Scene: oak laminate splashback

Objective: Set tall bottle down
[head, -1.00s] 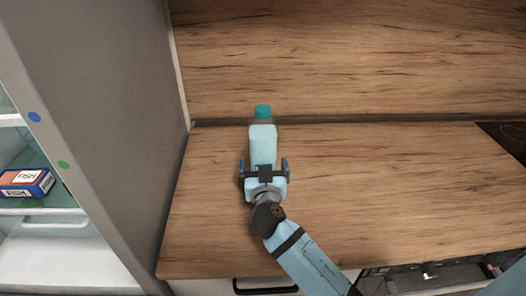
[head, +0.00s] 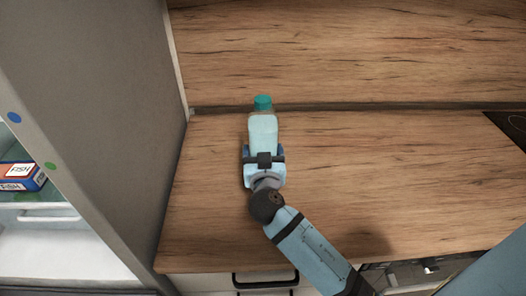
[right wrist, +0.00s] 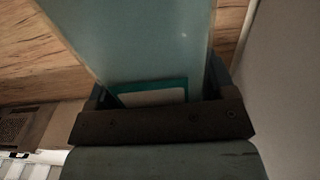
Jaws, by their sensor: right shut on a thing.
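The tall bottle (head: 263,132) is pale blue and translucent with a teal cap. In the head view it is over the left part of the wooden counter, cap toward the splashback. My right gripper (head: 264,156) is shut on its lower part, with the jaws at either side. In the right wrist view the bottle (right wrist: 145,45) fills the space between the jaws (right wrist: 160,100), and a teal-edged label shows near the gripper. The bottle's base is hidden, so I cannot tell whether it touches the counter. My left gripper is not in view.
The wooden counter (head: 400,180) is clear to the right of the bottle. A tall grey panel (head: 110,110) stands close on the left. Beyond it is an open fridge with a fish box (head: 20,176). A dark hob (head: 512,125) is at the far right.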

